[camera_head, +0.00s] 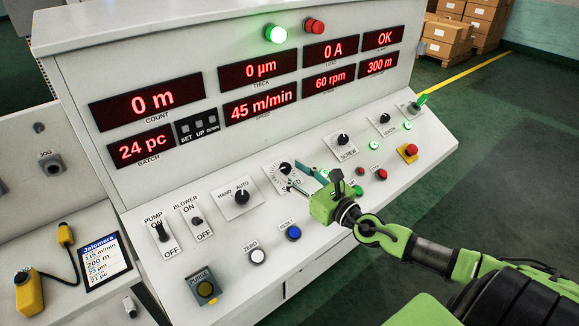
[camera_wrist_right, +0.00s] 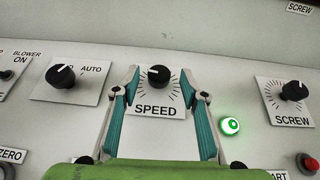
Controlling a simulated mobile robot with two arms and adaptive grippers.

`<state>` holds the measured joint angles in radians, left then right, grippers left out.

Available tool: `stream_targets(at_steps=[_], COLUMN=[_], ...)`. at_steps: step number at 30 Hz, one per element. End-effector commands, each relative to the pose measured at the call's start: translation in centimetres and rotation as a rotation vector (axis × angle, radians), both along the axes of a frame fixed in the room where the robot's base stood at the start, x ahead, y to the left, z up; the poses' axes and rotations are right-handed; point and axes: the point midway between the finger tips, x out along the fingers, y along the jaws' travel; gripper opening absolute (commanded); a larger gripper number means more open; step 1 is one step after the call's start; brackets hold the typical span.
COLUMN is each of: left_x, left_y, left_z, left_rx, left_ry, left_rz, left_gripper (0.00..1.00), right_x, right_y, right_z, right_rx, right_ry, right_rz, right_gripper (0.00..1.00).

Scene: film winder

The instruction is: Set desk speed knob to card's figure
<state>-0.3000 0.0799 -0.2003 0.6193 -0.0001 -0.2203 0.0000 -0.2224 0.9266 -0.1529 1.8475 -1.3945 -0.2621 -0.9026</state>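The black speed knob (camera_head: 286,167) sits on its white dial plate marked SPEED on the sloping desk. In the right wrist view the knob (camera_wrist_right: 159,77) has its white mark toward the upper left. My right gripper (camera_head: 302,178) is open over this plate. In the wrist view its teal fingers (camera_wrist_right: 160,82) stand on either side of the knob, with gaps; I cannot tell their height above the desk. The card (camera_head: 104,262) at lower left reads Jalomera, with what looks like 115 m/min on its first line. The speed display (camera_head: 261,108) reads 45 m/min. My left gripper is out of view.
The hand/auto knob (camera_head: 241,197) and the screw knob (camera_head: 343,139) flank the speed plate. A lit green lamp (camera_wrist_right: 230,126) is close to the right finger. White zero (camera_head: 257,256) and blue reset (camera_head: 293,233) buttons sit nearer the front edge. A yellow pendant (camera_head: 29,291) lies at left.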

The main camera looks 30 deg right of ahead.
Motion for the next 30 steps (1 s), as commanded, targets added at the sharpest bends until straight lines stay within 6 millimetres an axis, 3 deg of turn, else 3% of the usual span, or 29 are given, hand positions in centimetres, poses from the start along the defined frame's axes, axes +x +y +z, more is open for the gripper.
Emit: stream_targets(at_steps=[6, 16, 21, 30], left_x=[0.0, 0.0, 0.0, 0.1], left_y=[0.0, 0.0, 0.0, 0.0], left_z=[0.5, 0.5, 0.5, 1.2], left_rx=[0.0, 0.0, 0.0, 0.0], left_ry=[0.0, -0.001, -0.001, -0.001], left_rz=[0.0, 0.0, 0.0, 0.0], left_gripper=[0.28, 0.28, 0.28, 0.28], right_x=[1.4, 1.6, 1.6, 1.6], right_y=[0.2, 0.3, 0.3, 0.3], right_z=[0.1, 0.0, 0.0, 0.2], right_rx=[0.0, -0.001, -0.001, 0.008], right_ry=[-0.001, 0.0, 0.0, 0.001], right_rz=[0.001, 0.002, 0.002, -0.014], right_gripper=[0.4, 0.4, 0.01, 0.01])
